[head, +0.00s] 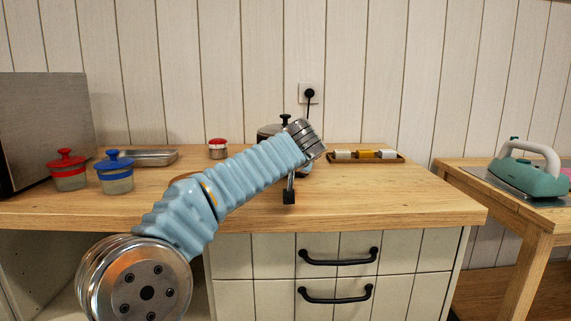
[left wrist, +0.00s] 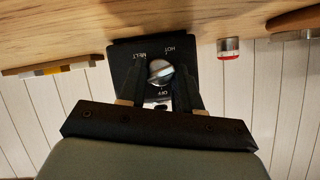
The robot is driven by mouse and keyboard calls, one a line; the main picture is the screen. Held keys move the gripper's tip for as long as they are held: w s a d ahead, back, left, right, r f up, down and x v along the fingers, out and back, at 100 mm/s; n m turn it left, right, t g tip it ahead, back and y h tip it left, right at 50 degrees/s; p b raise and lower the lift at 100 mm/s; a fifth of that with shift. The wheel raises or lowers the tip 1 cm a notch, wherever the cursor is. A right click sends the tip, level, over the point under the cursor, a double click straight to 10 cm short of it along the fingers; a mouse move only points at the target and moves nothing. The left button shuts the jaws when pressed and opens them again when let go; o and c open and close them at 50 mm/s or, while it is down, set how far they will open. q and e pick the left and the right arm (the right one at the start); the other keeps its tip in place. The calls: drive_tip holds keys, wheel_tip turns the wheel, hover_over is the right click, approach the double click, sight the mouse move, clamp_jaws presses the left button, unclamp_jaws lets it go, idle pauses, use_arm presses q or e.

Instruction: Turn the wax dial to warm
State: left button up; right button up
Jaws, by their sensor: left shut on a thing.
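The wax dial (left wrist: 159,69) is a round silver knob on a black panel (left wrist: 121,55) in the left wrist view. The panel carries pale marks that read upside down there, among them HOT, MELT and OFF. My left gripper (left wrist: 160,78) is shut on the dial, one dark finger at each side. The fingers cover part of the panel, and I cannot tell which mark the dial points to. In the head view my left arm hides the dial; the dark lid of a pot (head: 268,131) shows behind the arm. My right gripper is in neither view.
A red-lidded jar (head: 68,170), a blue-lidded jar (head: 115,172), a metal tray (head: 140,158) and a small red-topped tin (head: 218,148) stand left on the wooden counter (head: 420,203). A wooden tray of blocks (head: 366,157) lies right. A teal iron (head: 530,173) stands on another table.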

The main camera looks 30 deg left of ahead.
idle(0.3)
use_arm(q)
drive_tip(key=o, duration=1)
drive_tip(key=shift+o, duration=0.2)
drive_tip(key=b+v, duration=0.1)
drive_tip(key=v, duration=1.2)
drive_tip(key=shift+s+d, duration=0.25)
drive_tip(key=shift+s, duration=0.1)
